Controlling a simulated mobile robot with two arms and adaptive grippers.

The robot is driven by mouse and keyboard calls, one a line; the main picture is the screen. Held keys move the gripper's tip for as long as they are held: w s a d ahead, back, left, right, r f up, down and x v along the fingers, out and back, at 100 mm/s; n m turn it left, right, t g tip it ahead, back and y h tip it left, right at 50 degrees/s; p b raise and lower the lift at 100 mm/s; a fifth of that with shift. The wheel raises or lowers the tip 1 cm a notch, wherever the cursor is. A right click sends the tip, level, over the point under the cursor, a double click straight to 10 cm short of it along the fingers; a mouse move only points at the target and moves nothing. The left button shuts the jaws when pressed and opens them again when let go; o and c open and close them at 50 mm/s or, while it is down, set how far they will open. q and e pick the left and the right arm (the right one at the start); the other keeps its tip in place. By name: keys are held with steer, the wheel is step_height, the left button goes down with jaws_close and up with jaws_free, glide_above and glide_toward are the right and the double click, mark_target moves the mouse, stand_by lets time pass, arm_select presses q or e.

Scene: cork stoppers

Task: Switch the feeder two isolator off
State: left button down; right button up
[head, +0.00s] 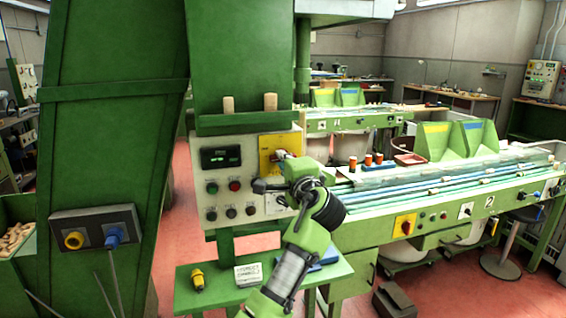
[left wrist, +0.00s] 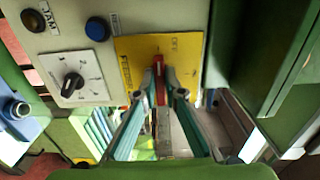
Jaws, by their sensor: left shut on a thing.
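The feeder two isolator has a yellow plate (head: 266,143) at the upper right of the grey control panel. The plate (left wrist: 131,51) also shows in the left wrist view, with the word OFF near its upper right. Its red handle (left wrist: 158,88) lies lengthwise up and down that picture. My left gripper (left wrist: 159,78) is shut on the handle, one finger on each side. In the head view my left gripper (head: 282,157) is at the plate and hides part of it. My right gripper is not in view.
A selector knob (left wrist: 72,84) and a blue button (left wrist: 97,29) sit close to the plate. A green shelf (head: 217,285) with a yellow tool (head: 198,277) stands below the panel. A conveyor bench (head: 375,232) is at the right, a green column (head: 110,120) at the left.

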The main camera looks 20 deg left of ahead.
arm_select(q)
steer(key=c, duration=2.1)
jaws_free()
steer(key=shift+c, duration=0.2)
steer(key=v, duration=1.2)
